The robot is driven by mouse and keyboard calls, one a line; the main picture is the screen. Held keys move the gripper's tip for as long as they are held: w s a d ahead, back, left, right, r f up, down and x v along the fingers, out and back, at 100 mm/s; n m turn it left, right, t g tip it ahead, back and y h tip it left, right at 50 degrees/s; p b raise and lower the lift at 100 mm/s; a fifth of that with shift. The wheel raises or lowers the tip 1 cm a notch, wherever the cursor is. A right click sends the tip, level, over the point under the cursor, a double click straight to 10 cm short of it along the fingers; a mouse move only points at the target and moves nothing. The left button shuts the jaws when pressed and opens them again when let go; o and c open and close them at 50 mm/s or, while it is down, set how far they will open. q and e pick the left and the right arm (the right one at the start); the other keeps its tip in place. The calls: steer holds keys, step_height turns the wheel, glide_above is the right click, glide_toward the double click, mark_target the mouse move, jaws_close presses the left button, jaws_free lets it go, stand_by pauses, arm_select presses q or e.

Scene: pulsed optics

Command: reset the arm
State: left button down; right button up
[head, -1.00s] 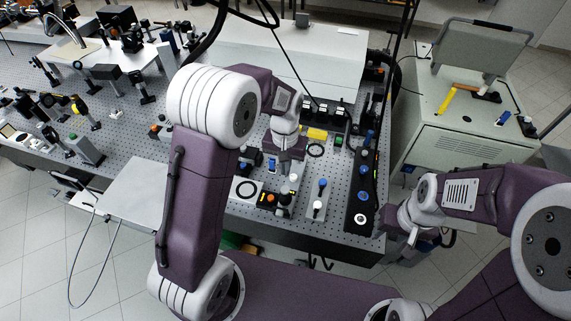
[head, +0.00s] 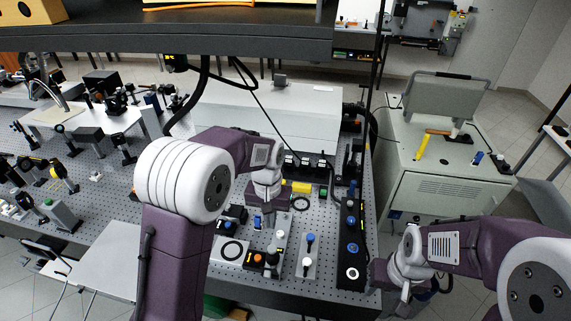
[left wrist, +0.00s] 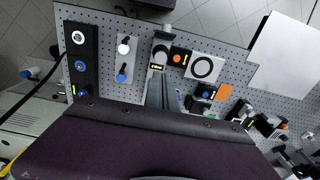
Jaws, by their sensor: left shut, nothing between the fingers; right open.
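My left arm reaches over the perforated optics table (head: 110,180) in the head view. My left gripper (head: 265,208) is shut and empty, pointing down above the small mounted parts near the table's front. In the left wrist view, the parts around it include a white plate with a black ring (left wrist: 203,67) and an orange-knobbed block (left wrist: 178,57). My right gripper (head: 378,273) is open and empty, beside the table's front right corner. Its fingers are small and partly hidden by the wrist.
A black strip with round knobs (head: 351,240) lies along the table's right edge. A pale cabinet (head: 452,170) with a yellow-handled hammer (head: 423,143) stands at right. A dark shelf (head: 180,38) spans the upper left. Several optical mounts crowd the table's left side.

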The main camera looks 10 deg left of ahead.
arm_select(q)
steer(key=s+a+f+b, duration=0.2)
steer(key=s+f+b, duration=0.4)
steer(key=s+f, duration=0.1)
steer(key=s+a+f+t+b, duration=0.1)
steer(key=s+a+f+b, duration=0.2)
steer(key=s+f+b, duration=0.4)
step_height(320, 180, down, 2)
steer(key=shift+a+n, duration=0.3)
steer(key=shift+a, duration=0.05)
steer(key=shift+s, duration=0.1)
